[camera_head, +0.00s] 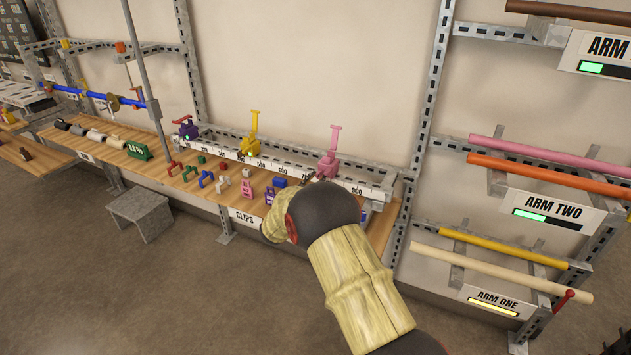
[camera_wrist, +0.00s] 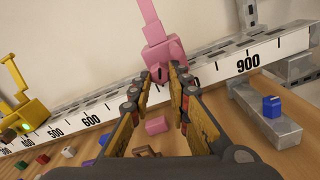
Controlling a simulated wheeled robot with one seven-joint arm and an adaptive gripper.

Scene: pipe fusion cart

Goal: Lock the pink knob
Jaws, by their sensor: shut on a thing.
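The pink clamp (camera_head: 328,163) stands on the white numbered rail (camera_head: 290,167), with its pink lever pointing up. In the wrist view the clamp (camera_wrist: 163,55) is straight ahead, with its lever rising and leaning left. My gripper (camera_wrist: 162,77) reaches the front of the clamp. Its two fingers are on either side of a low pink part, which I take to be the pink knob, and are shut on it. The fingertips hide most of the knob, so its turn cannot be seen.
A yellow clamp (camera_head: 249,142) and a purple clamp (camera_head: 187,130) stand further left on the rail. Clips and small blocks lie on the wooden bench below. A blue block (camera_wrist: 271,106) sits on a grey bar at right. Pipe racks (camera_head: 548,208) stand at right.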

